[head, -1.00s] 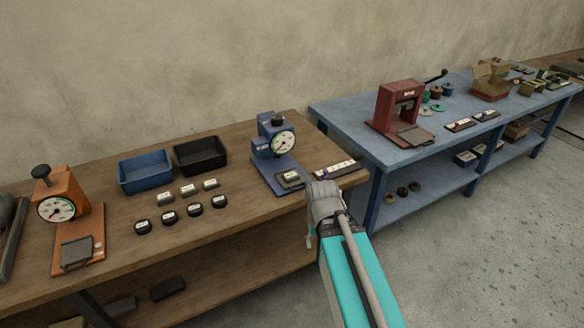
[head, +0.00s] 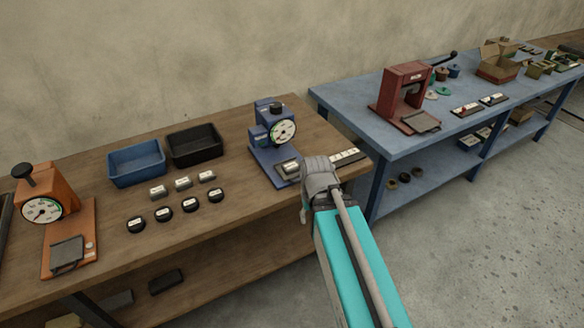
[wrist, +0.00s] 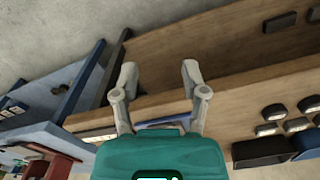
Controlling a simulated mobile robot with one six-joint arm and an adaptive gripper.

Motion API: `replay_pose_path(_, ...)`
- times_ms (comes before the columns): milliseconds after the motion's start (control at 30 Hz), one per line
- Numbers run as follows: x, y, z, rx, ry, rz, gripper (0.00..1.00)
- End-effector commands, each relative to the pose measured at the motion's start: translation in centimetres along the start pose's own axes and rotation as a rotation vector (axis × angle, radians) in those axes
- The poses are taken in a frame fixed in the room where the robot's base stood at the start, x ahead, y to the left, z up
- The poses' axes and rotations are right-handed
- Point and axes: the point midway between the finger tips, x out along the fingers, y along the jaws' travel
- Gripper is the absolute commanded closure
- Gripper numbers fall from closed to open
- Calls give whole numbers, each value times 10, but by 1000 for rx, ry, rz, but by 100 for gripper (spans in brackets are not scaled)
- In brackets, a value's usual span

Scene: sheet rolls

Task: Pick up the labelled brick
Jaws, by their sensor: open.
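Three small grey bricks with white labels (head: 182,183) stand in a row on the wooden bench, in front of the bins. Another grey block with a pale top (head: 289,168) lies on the base of the blue dial gauge (head: 272,140). I cannot tell which one is the labelled brick. My gripper (head: 318,172) is at the bench's right end, beside the blue gauge's base, and hides part of it. In the wrist view my gripper (wrist: 159,65) is open with nothing between its fingers. The bricks (wrist: 296,124) show small at the right there.
Several black labelled pucks (head: 163,206) lie before the bricks. A blue bin (head: 136,163) and a black bin (head: 194,146) stand behind. An orange dial gauge (head: 70,230) is at left. A labelled strip (head: 347,157) lies near the bench's right edge. A blue table (head: 350,105) stands at right.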

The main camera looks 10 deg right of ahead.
Motion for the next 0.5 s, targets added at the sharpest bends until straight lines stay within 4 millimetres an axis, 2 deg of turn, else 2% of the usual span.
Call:
replay_pose_path(33, 0, 0, 0, 0, 0, 0, 39)
replay_pose_path(133, 1, 0, -1, -6, 0, 4, 21)
replay_pose_path(167, 1, 0, -2, -12, 0, 7, 17)
replay_pose_path(367, 10, -4, -20, -123, -6, 75, 17)
replay_pose_path(500, 21, -4, -46, -294, -24, 179, 17)
